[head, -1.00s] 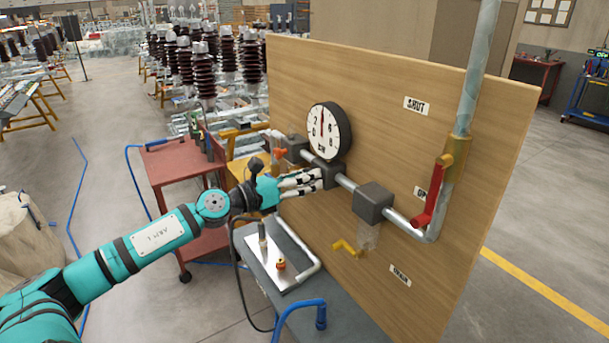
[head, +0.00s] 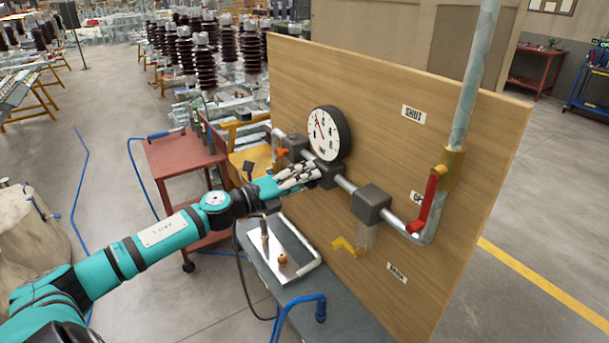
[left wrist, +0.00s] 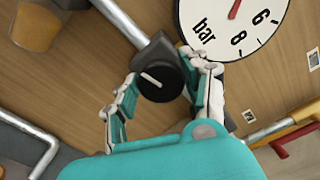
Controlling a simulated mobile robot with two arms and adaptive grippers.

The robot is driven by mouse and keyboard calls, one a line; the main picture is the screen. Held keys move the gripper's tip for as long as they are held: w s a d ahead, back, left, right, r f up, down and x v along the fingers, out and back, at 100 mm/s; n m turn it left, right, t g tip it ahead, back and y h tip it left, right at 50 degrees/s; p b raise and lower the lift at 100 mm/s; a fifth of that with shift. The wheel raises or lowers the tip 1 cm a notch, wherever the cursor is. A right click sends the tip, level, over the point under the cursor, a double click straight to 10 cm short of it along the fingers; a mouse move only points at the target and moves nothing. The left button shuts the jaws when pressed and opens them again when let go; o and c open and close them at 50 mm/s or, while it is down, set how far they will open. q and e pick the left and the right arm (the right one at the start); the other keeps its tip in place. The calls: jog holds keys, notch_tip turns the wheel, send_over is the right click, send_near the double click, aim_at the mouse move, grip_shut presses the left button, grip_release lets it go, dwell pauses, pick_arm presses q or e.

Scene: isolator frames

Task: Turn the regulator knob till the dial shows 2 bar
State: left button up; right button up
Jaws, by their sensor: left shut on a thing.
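The round white dial (head: 329,140) is on the pipe in front of the wooden board. Its red needle points up and to the left, on the low side; the exact reading is too small to tell. In the left wrist view only the dial's lower part (left wrist: 225,45) shows, with "bar", 6 and 8. The black regulator knob (left wrist: 158,82) with a white line sits below the dial. My left gripper (left wrist: 165,84) is shut on it, one finger at each side. In the head view my left gripper (head: 305,174) hides the knob. My right gripper is out of view.
A red lever (head: 430,200) and a grey block (head: 371,204) are on the pipe to the right. A yellow handle (head: 345,246) hangs below. A grey bench with a metal plate (head: 268,247) stands under my arm, and a red cart (head: 185,160) behind it.

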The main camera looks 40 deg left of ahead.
pick_arm(q)
jog(key=shift+n, duration=0.6)
jog(key=o, duration=1.1)
jog(key=shift+a, duration=0.1)
jog(key=v, duration=1.2)
